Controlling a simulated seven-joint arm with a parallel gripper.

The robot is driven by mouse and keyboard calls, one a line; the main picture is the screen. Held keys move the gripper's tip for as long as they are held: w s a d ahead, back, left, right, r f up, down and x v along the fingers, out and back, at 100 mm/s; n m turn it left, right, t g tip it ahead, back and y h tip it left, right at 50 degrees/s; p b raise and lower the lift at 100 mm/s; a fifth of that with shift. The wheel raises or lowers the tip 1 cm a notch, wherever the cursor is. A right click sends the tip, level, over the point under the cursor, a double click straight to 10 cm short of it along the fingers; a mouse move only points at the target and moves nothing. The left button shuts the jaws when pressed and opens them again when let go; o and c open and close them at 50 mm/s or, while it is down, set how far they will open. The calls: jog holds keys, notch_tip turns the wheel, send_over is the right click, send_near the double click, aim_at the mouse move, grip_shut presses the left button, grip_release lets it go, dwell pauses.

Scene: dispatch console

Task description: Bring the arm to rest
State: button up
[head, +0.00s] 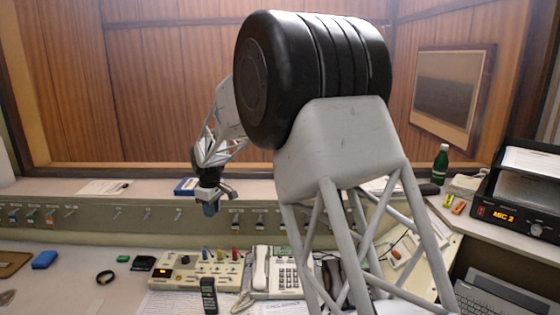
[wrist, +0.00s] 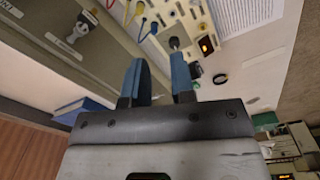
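My gripper (head: 211,207) hangs at the end of my arm, left of the large black joint in the head view. It is above the desk, in front of the grey switch panel (head: 145,226). In the wrist view its two blue fingers (wrist: 157,60) stand apart, with nothing held between them. The head view shows the fingers small and edge-on. My arm's upper links cover the middle and right of the head view.
Below are a beige console (head: 198,270) with knobs, a desk phone (head: 283,272) and a black handset (head: 209,296). A blue book (head: 186,187) lies on the ledge behind the gripper. A green bottle (head: 440,164) and a radio unit (head: 515,218) stand at right.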

jog(key=s+d+r+m, duration=0.2)
jog(key=s+d+r, duration=0.2)
jog(key=s+d, duration=0.4)
jog(key=s+d+r+m+t, duration=0.1)
jog(key=s+d+r+m, duration=0.1)
jog(key=s+d+r, duration=0.55)
jog(key=s+d+r+m, duration=0.25)
jog(key=s+d, duration=0.35)
jog(key=d, duration=0.5)
jog(key=s+d+f+m, duration=0.2)
jog(key=s+d, duration=0.3)
jog(key=s, duration=0.5)
jog(key=s+d+f+m, duration=0.1)
jog(key=s+d+m, duration=0.2)
jog(key=s, duration=0.7)
jog(key=s+d+f+m+t, duration=0.1)
jog(key=s+d+f+m, duration=0.1)
jog(key=s+d, duration=0.4)
jog(key=s, duration=0.4)
jog(key=shift+s+d+f, duration=0.2)
jog(key=shift+d+f, duration=0.1)
jog(key=shift+d, duration=0.1)
